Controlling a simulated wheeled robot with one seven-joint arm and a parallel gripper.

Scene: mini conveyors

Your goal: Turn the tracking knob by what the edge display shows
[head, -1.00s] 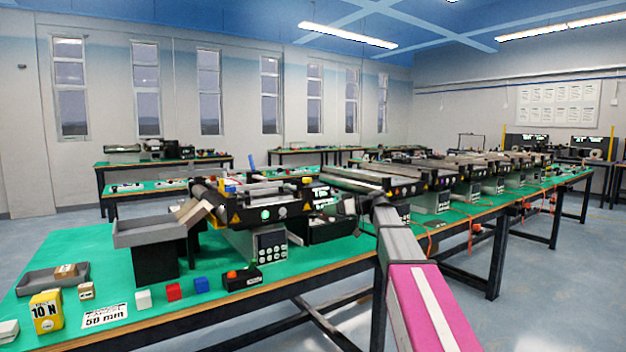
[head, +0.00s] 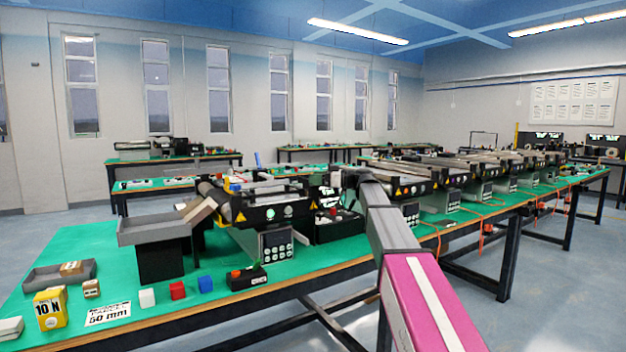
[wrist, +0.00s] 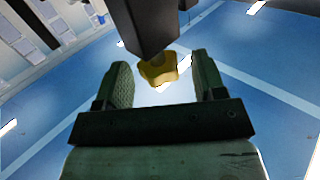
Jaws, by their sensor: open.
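A yellow lobed knob (wrist: 158,69) shows in the wrist view, at the end of a dark block (wrist: 150,22). My gripper (wrist: 162,66) is open, with one dark green finger on each side of the knob. Gaps show between the knob and both fingers, so it does not look gripped. In the head view my grey and magenta arm reaches toward the nearest conveyor (head: 268,212), and my gripper cannot be made out there. A small dark screen (head: 329,198) with bright marks stands beside that conveyor; its reading is too small to tell, and I cannot tell if it is the edge display.
A grey tray (head: 150,230) stands left of the conveyor. More conveyors line the right.

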